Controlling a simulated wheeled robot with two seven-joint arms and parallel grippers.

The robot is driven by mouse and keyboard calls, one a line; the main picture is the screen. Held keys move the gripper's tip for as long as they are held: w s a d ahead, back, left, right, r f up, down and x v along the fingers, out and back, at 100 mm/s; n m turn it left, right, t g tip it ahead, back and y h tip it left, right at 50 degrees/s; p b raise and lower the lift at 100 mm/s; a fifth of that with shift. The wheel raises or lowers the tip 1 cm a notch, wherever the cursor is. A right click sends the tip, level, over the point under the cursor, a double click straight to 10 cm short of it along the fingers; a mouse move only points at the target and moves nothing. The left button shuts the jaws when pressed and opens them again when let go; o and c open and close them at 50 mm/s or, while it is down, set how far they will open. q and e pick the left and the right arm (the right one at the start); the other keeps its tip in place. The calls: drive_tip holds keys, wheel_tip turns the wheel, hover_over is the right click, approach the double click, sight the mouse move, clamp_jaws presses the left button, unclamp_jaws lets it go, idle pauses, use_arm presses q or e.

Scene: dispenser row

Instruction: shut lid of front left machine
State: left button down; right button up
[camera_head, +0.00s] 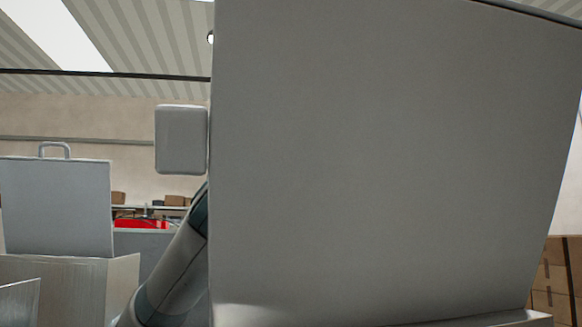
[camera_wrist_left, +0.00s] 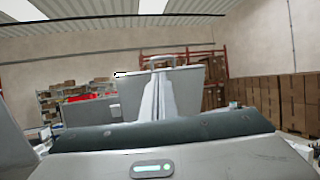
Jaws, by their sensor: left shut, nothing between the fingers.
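A large grey lid (camera_head: 385,160) stands raised and tilted, very close, filling the middle and right of the head view. A bit of its machine's body (camera_head: 515,319) shows under it at the bottom right. My left arm rises from the bottom left and passes behind the lid, so its gripper is hidden there. In the left wrist view my left gripper (camera_wrist_left: 158,75) is shut and empty, its fingers together. I cannot tell whether it touches the lid. My right gripper is in neither view.
Another machine (camera_head: 85,290) with a raised, handled lid (camera_head: 60,205) stands at the left. A small grey block (camera_head: 181,140) shows beside the large lid's left edge. The left wrist view shows a raised lid (camera_wrist_left: 205,85) beyond the fingers and stacked cartons (camera_wrist_left: 290,108) at the right.

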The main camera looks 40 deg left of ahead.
use_arm(q)
drive_tip(key=shift+s+a+f+g+y, duration=0.35)
drive_tip(key=shift+a+f+g+y, duration=0.15)
drive_tip(key=shift+g+y, duration=0.2)
drive_tip(key=p+x, duration=0.8)
drive_tip(key=x, duration=0.5)
drive_tip(key=shift+w+a, duration=0.2)
drive_tip(key=shift+w, duration=0.15)
drive_tip(key=shift+r, duration=0.1)
